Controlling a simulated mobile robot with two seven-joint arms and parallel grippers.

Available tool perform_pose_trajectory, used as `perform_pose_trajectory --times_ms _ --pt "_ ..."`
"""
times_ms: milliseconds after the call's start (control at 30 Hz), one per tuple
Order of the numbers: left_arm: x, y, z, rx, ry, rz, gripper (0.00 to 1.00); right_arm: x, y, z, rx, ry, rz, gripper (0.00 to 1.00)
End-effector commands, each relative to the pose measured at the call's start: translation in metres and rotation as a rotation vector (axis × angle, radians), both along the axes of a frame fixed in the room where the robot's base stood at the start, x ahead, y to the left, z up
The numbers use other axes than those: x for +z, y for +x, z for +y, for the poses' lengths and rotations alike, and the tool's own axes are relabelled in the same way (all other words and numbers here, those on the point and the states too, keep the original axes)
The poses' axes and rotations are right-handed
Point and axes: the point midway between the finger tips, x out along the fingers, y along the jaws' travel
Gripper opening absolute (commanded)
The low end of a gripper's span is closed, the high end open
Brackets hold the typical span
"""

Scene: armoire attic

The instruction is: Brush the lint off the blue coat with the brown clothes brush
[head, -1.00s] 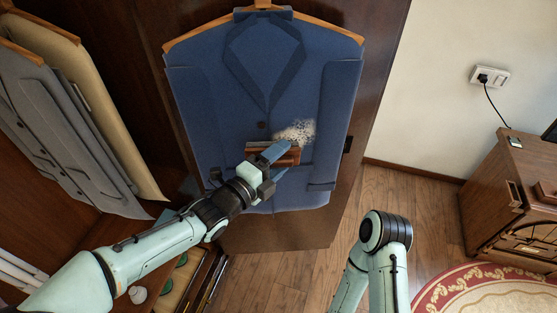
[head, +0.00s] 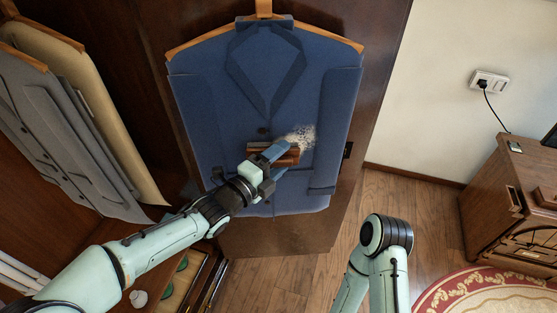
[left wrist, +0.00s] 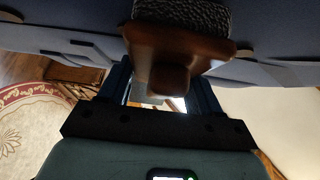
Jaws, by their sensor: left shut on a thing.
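The blue coat (head: 235,115) hangs on a wooden hanger against the dark armoire door. A pale patch of lint (head: 303,134) lies on its front, right of the middle button. My left gripper (head: 278,160) is shut on the brown clothes brush (head: 288,156), just below and left of the lint. In the left wrist view the brush (left wrist: 175,55) shows its wooden back and handle between the fingers, with grey bristles towards the coat (left wrist: 60,45). I cannot tell whether the bristles touch the cloth. My right gripper is out of view; only part of that arm shows.
Grey and cream garments (head: 55,130) hang in the armoire at left. An open drawer (head: 190,285) with small items is below my left arm. A wooden cabinet (head: 490,200) stands at right by a round red rug (head: 470,290). Wooden floor lies between.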

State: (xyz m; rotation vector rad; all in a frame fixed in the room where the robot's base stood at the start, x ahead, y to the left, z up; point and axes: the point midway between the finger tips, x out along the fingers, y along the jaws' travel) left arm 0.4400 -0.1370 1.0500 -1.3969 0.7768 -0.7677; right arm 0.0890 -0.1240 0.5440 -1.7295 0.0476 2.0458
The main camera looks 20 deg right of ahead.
Motion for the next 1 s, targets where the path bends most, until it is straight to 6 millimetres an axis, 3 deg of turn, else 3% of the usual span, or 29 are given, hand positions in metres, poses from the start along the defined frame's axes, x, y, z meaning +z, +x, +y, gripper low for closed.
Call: perform_pose_trajectory --times_ms 533,1000 --pt "0.000 0.008 -0.003 0.000 -0.002 -0.001 0.39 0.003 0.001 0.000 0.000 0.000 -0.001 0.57" --pt "-0.001 0.000 -0.036 -0.001 -0.002 -0.001 0.39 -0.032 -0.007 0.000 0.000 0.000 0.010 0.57"
